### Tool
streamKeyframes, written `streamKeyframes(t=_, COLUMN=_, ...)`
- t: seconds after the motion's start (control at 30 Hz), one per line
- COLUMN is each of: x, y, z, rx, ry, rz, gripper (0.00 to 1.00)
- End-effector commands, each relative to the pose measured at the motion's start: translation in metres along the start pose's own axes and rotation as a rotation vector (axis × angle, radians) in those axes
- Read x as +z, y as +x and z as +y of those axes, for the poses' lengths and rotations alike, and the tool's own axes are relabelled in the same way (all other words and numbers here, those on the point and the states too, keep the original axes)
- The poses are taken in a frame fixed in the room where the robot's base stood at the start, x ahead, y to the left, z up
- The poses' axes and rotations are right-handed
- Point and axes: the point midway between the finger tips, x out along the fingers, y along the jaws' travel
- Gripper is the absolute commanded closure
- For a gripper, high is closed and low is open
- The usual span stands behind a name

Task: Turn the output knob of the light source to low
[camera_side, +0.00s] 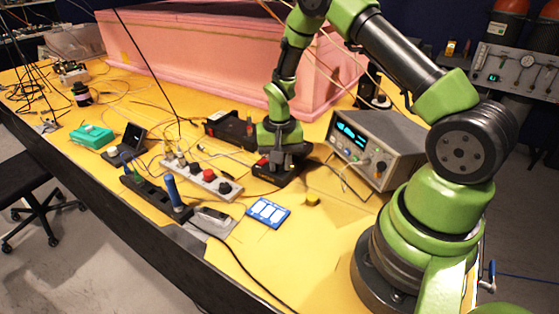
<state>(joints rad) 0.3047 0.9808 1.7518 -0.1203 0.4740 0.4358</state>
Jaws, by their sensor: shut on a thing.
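My gripper (279,160) points down at the top of a low black box (281,178), which seems to be the light source. The jaws are shut on what looks like the output knob on top of this box. The knob is hidden by the fingers, so its setting cannot be read.
A grey instrument (405,142) with a lit display stands close on the right. A grey strip with several knobs (203,180) and a black rack (150,193) lie to the left. A blue-and-white card (268,212) lies in front. A pink foam enclosure (200,55) stands behind. Loose cables cross the yellow table (290,255).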

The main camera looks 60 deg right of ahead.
Motion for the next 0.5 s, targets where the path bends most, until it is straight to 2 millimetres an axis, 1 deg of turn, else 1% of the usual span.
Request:
streamKeyframes(t=0.2, x=-0.0004, y=0.0000, z=-0.0001, rx=-0.001, ry=-0.177, rz=0.001, gripper=1.00)
streamKeyframes(t=0.5, x=-0.0005, y=0.0001, z=-0.0002, rx=-0.001, ry=-0.340, rz=0.002, gripper=1.00)
